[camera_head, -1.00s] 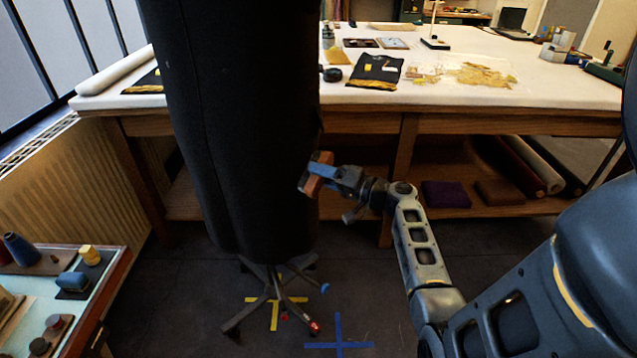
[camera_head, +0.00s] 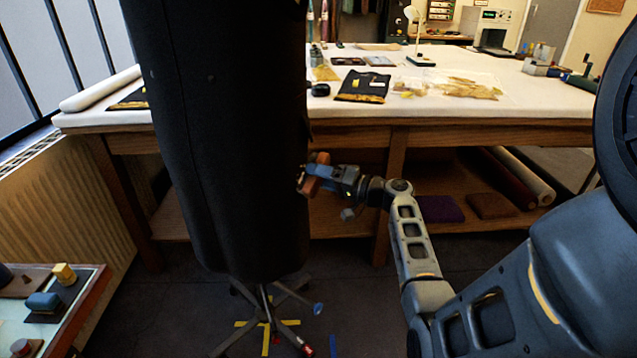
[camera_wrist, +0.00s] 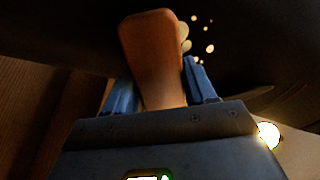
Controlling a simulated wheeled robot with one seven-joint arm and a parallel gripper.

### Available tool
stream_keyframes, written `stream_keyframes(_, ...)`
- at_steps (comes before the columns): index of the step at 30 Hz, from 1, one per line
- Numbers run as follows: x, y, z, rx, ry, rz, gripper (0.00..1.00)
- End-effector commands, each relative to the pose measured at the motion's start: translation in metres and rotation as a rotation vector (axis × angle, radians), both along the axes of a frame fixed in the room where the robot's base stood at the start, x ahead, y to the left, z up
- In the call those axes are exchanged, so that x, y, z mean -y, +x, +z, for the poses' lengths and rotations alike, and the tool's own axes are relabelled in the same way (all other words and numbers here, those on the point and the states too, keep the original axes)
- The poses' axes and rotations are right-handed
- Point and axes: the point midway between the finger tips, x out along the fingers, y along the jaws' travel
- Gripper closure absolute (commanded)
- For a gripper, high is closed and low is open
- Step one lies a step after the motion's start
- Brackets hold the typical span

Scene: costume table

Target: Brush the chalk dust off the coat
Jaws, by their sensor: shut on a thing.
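A long black coat (camera_head: 225,150) hangs on a stand with a several-legged base (camera_head: 265,320) and fills the left middle of the head view. A few faint pale specks show on the coat's upper front. The wrist view shows the dark coat beyond the brush.
A long white-topped table (camera_head: 420,112) stands behind the coat with folded cloth, a lamp and boxes on it. A small side table (camera_head: 85,310) with blocks is at lower left. A radiator (camera_head: 65,215) stands left.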

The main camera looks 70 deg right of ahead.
Motion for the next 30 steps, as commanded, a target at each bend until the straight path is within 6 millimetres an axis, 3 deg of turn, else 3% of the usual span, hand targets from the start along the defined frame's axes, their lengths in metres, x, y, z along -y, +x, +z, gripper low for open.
stream_keyframes(11,-0.018,0.006,0.001,0.0,-0.001,0.004,0.69)
stream_keyframes(17,-0.035,0.011,0.001,0.001,-0.002,0.009,0.82)
stream_keyframes(30,-0.058,0.014,0.001,0.001,-0.001,0.013,0.83)
